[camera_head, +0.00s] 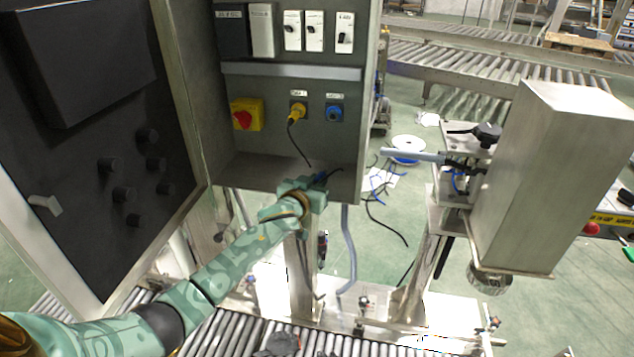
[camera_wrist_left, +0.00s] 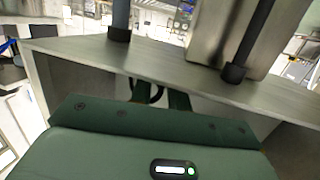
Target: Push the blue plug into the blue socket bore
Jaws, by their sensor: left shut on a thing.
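The blue socket (camera_head: 334,113) is on the back panel of the open cabinet, right of the yellow socket. My left gripper (camera_head: 320,181) is at the cabinet's bottom front edge, below the blue socket and apart from it. It is shut on the blue plug (camera_head: 322,177), of which only a small blue part shows; its tilt is unclear. In the left wrist view the two fingers (camera_wrist_left: 158,95) reach past the edge of a grey metal plate, with a dark cable loop between them. The plug itself is not clear there. My right gripper is not in view.
A yellow plug (camera_head: 296,112) with a hanging black cable sits in the neighbouring socket. A red-and-yellow switch (camera_head: 247,114) is to its left. The open cabinet door (camera_head: 100,150) stands at the left. A metal box (camera_head: 550,175) with a clamp stands at the right.

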